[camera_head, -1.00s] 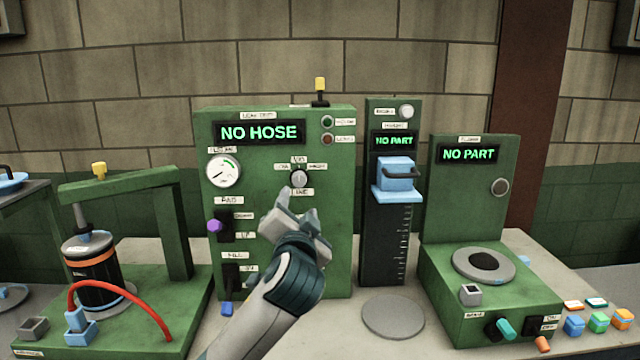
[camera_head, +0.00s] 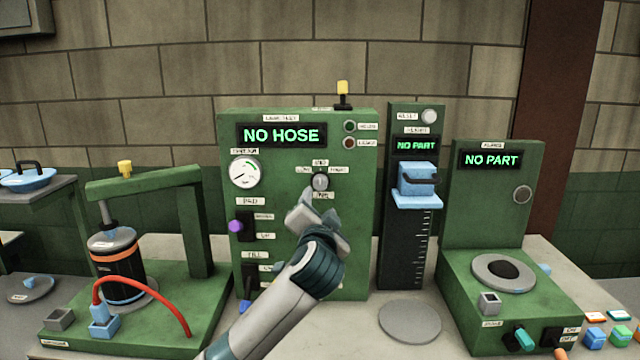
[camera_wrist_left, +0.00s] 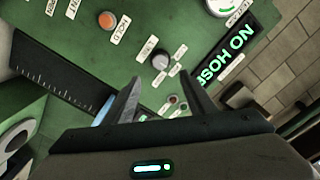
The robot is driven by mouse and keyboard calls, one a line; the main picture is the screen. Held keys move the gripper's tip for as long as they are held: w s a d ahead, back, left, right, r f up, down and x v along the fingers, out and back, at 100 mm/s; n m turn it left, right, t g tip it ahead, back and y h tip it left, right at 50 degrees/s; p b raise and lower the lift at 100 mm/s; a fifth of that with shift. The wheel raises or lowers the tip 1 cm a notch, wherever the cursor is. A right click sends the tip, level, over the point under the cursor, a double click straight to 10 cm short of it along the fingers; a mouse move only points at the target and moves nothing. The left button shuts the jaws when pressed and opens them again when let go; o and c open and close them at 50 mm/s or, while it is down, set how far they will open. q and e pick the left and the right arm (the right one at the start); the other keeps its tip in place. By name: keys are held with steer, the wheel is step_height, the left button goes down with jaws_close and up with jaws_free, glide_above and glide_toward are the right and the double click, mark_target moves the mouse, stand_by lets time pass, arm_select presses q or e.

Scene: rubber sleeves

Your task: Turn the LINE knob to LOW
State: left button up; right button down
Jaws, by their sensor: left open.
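The LINE knob (camera_head: 320,182) is a small grey dial on the green leak-test panel (camera_head: 350,240), under the NO HOSE display (camera_head: 282,135). Small labels surround it at left, top and right, with another below. Its pointer seems to face up, toward the top label, but it is small. My left gripper (camera_head: 316,212) is open and empty, just below and in front of the knob. In the left wrist view the knob (camera_wrist_left: 160,62) shows beyond and between the two open fingertips (camera_wrist_left: 160,90), not gripped. My right gripper is not in view.
A purple-tipped PAD lever (camera_head: 238,227) and a FILL lever with a blue tip (camera_head: 246,303) are at the panel's left. An orange button (camera_wrist_left: 107,20) is near the knob in the wrist view. A height gauge (camera_head: 405,250) stands close right.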

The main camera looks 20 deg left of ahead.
mark_target(320, 185)
arm_select(q)
steer(key=p+x, duration=0.4)
steer(key=x, duration=0.8)
steer(key=shift+w, duration=0.1)
steer(key=shift+c, duration=0.3)
steer(key=c, duration=1)
